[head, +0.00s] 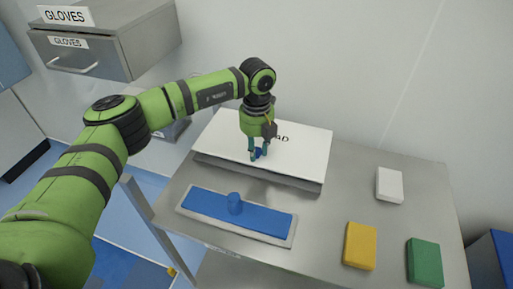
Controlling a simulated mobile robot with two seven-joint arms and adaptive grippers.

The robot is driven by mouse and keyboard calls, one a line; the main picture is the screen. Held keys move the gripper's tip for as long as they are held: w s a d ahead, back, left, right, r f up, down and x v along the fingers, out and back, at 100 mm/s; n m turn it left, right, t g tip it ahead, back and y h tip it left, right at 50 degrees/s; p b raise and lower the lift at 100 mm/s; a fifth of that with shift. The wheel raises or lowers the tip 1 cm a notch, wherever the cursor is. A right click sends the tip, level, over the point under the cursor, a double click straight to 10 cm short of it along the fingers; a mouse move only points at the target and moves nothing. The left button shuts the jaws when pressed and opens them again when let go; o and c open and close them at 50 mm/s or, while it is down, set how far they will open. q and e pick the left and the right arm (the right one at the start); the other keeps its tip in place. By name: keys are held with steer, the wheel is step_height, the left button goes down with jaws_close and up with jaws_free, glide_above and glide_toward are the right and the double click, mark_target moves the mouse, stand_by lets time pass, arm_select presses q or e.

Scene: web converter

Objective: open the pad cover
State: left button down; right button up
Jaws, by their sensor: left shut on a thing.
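The pad cover (305,147) is a white flat lid with dark lettering, partly hidden by my gripper, and it lies on a grey box at the back of the metal table. My left gripper (258,154) points down at the cover's front part and is shut on a small blue piece (258,152), which looks like the cover's handle. The fingers hide most of that piece. The cover looks closed or nearly so. My right gripper is out of view.
A blue flat pad with a knob (265,218) lies in front of the box on the metal table (320,225). White (389,185), yellow (360,246) and green (424,262) blocks lie at the right. A gloves drawer (90,55) stands at the back left.

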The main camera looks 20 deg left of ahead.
arm_select(q)
steer(key=w+r+p, duration=0.2)
steer(key=w+r, duration=0.3)
steer(key=r, duration=0.5)
steer(key=shift+p, duration=0.3)
steer(key=shift+w+r, duration=0.1)
